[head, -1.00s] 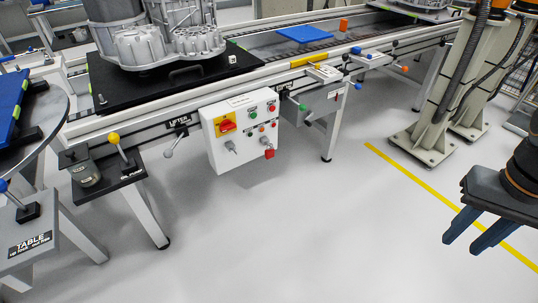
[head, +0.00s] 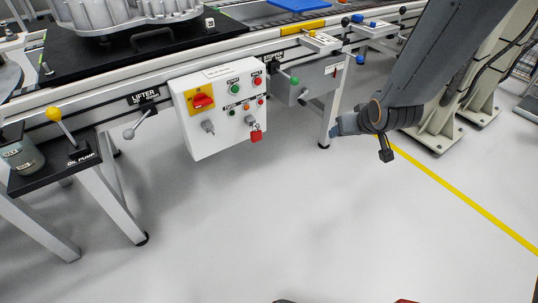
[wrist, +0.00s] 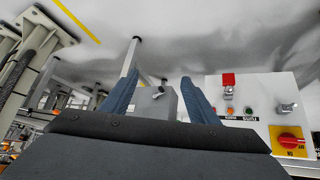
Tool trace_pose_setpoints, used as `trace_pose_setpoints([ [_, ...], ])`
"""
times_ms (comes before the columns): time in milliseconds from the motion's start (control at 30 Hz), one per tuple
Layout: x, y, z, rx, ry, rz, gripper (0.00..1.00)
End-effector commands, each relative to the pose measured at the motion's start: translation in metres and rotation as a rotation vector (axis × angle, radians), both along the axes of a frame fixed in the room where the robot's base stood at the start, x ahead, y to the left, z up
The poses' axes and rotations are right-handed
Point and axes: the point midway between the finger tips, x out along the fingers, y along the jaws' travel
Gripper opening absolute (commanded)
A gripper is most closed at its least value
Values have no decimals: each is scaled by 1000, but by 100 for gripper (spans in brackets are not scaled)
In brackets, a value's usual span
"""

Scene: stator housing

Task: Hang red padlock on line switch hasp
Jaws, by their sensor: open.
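The red padlock (head: 256,136) hangs at the lower right of the white control box, below a small grey fitting. It also shows, upside down, in the wrist view (wrist: 228,79). The line switch is a red knob on a yellow plate (head: 201,101) at the box's upper left; it also shows in the wrist view (wrist: 290,141). Its hasp is too small to make out. My gripper (head: 337,127) is right of the box, fingers pointing left, apart from the padlock. In the wrist view my gripper (wrist: 160,98) is open, with nothing held between its fingers.
The control box (head: 222,140) carries several buttons and two grey handles. A grey box with a green knob (head: 296,81) and a table leg (head: 329,115) stand near my gripper. The oil pump lever (head: 68,130) is at left.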

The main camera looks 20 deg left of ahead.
Motion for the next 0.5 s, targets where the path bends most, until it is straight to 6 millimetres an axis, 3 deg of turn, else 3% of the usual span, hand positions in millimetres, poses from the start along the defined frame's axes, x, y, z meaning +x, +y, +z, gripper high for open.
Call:
trace_pose_setpoints([
  [33,17,23,-30,23,-51,45,55],
  [233,60,116,-88,165,-292,221,55],
  [400,65,187,-128,317,-465,350,55],
  [500,59,216,-143,399,-541,406,55],
])
